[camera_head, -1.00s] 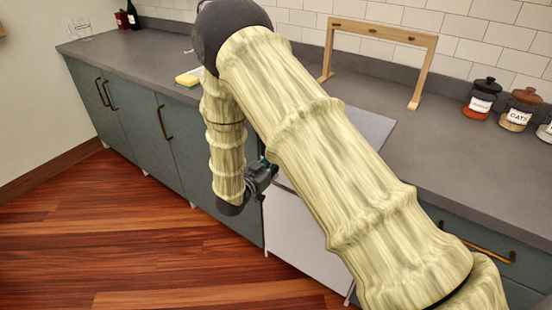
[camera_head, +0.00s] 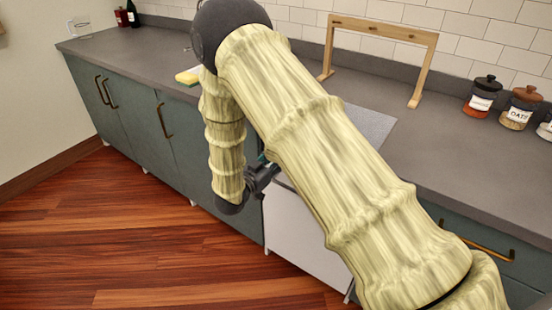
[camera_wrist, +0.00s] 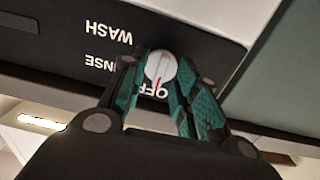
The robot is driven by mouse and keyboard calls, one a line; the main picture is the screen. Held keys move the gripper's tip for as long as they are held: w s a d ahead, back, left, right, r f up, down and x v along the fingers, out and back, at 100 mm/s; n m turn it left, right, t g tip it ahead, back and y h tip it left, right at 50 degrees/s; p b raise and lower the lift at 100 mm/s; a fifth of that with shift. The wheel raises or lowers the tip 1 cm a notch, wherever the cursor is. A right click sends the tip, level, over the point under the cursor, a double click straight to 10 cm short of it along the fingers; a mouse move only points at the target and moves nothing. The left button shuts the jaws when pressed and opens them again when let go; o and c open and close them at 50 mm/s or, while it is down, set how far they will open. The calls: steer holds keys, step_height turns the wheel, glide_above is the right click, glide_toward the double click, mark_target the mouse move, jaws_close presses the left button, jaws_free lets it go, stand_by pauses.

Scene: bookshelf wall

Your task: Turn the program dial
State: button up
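The program dial (camera_wrist: 160,66) is a small round white knob with a red pointer line, on a black control panel (camera_wrist: 60,40). The panel's white labels appear upside down in the wrist view: WASH, a partly hidden word ending in NSE, and OFF. The red line points toward OFF. My gripper (camera_wrist: 163,68) has its teal fingers on both sides of the dial, with the tips close against it; contact is partly hidden. In the head view my gripper (camera_head: 262,178) is at the white appliance's front, and my arm hides the dial.
The white appliance (camera_head: 297,235) stands between teal cabinets (camera_head: 190,150) under a grey counter (camera_head: 440,150). A wooden frame (camera_head: 385,31), labelled jars (camera_head: 519,108) and a yellow sponge (camera_head: 187,77) are on the counter. The wood floor (camera_head: 130,240) at left is clear.

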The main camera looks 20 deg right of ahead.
steer(key=v, duration=1.1)
steer(key=shift+s+a, duration=0.3)
steer(key=shift+d+f, duration=0.1)
steer(key=s+d+f+n+g+y+p, duration=0.15)
steer(key=s+d+f+n+y, duration=0.3)
steer(key=f, duration=0.45)
steer(key=s+d+f+n+g+y+p, duration=0.1)
steer(key=s+d+f+n+y+p, duration=0.15)
steer(key=s+f+y, duration=0.4)
steer(key=s+f+n+g+y, duration=0.1)
steer(key=s+f+g, duration=0.1)
steer(key=s, duration=0.8)
steer(key=s+d+f+n+g+y+p, duration=0.1)
steer(key=s+f+g, duration=0.2)
steer(key=s, duration=0.6)
steer(key=s+d+f+g+y+p, duration=0.1)
steer(key=s+f+g, duration=0.1)
steer(key=s, duration=0.8)
steer(key=shift+s+d+f+n+g, duration=0.25)
steer(key=shift+s+f+n+g, duration=0.15)
steer(key=shift+g, duration=0.35)
